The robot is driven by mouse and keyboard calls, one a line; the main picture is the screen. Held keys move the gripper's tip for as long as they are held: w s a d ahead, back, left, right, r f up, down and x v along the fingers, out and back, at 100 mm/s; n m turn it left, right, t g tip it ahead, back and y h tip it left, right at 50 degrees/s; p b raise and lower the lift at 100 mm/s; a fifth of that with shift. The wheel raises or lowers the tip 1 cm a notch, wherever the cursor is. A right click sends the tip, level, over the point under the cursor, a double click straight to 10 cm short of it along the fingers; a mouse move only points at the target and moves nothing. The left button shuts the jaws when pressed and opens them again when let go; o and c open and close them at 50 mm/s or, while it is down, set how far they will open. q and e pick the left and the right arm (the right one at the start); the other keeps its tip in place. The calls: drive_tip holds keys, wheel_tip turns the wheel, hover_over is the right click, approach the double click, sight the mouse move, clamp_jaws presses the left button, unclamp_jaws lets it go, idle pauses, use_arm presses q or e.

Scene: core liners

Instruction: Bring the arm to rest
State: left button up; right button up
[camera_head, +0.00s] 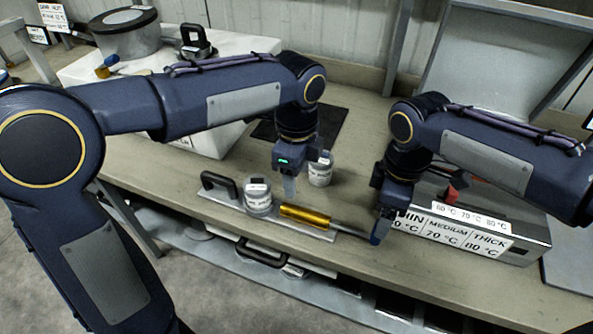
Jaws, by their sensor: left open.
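My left gripper (289,188) points down above the bench, open, just behind the yellow-handled tool (305,216). The white labelled jar (320,172) stands close to its right, and a grey lidded jar (258,198) to its left. My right gripper (379,232) points down by the far end of the tool's thin metal shaft. Whether it touches the shaft, and how far its fingers are apart, I cannot tell. Both arms are held out over the bench.
A flat metal plate (322,234) with a black handle lies at the bench's front edge under the jar and tool. A metal box with temperature labels (455,233) stands at right. A white block carrying a round pot (127,38) stands back left. A dark mat (327,128) lies behind.

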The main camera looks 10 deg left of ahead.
use_arm(q)
drive_tip(key=shift+r, duration=0.1)
idle(0.4)
use_arm(e)
drive_tip(key=shift+d+r, duration=0.1)
drive_tip(key=shift+d, duration=0.05)
use_arm(q)
drive_tip(key=s+a+r+n+t+h, duration=0.2)
drive_tip(key=s+a+n, duration=0.6)
drive_tip(key=n, duration=0.1)
drive_tip(key=s+a+f+n+t+h+p, duration=0.1)
drive_tip(key=s+a+f+n+t, duration=0.1)
drive_tip(key=s+n, duration=0.8)
drive_tip(key=f+n+t, duration=0.1)
drive_tip(key=n, duration=0.1)
drive_tip(key=shift+s+a+f+n+t+h, duration=0.3)
drive_tip(key=shift+s+a+f+h, duration=0.05)
drive_tip(key=shift+f+h, duration=0.05)
use_arm(e)
drive_tip(key=s+d+m+t+y, duration=0.3)
drive_tip(key=s+d+m+t, duration=0.2)
drive_tip(key=s+d+m, duration=0.7)
drive_tip(key=s+m, duration=0.3)
drive_tip(key=m, duration=0.3)
drive_tip(key=shift+s+r+t+y, duration=0.15)
drive_tip(key=shift+s+t+y, duration=0.25)
use_arm(q)
drive_tip(key=shift+c, duration=0.3)
use_arm(e)
drive_tip(key=shift+c, duration=0.4)
